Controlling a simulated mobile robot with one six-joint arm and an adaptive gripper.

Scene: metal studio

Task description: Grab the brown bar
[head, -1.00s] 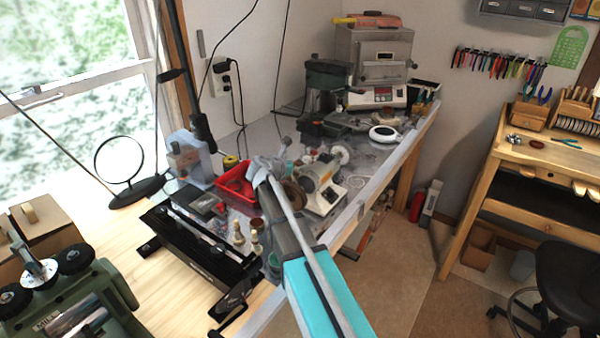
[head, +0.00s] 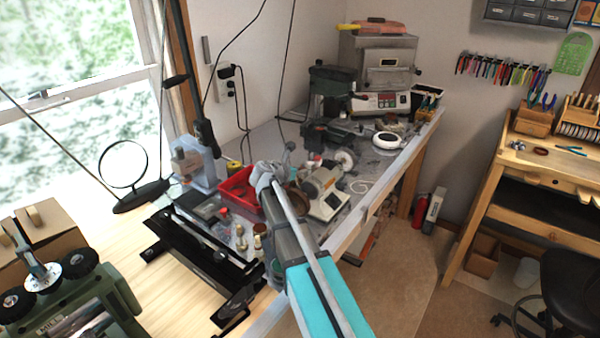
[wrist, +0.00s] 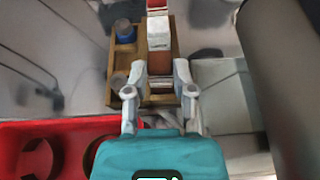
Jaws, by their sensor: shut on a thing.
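In the wrist view, a brown bar (wrist: 157,63) lies between the two grey fingers of my gripper (wrist: 159,74). My gripper is shut on it. The bar is over or in a wooden tray (wrist: 122,62); I cannot tell whether it is clear of the tray. A white block (wrist: 158,32) with a red top is just beyond the bar, and a blue round jar (wrist: 124,31) stands in the tray to the left. In the head view, my gripper (head: 267,176) is over the bench by the red bin, and the bar is hidden there.
The red bin (head: 230,186) is just left of my gripper; its rim shows in the wrist view (wrist: 62,124). A cream-coloured machine (head: 324,190) stands close on the right. A black rail device (head: 195,250) is in front at the left.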

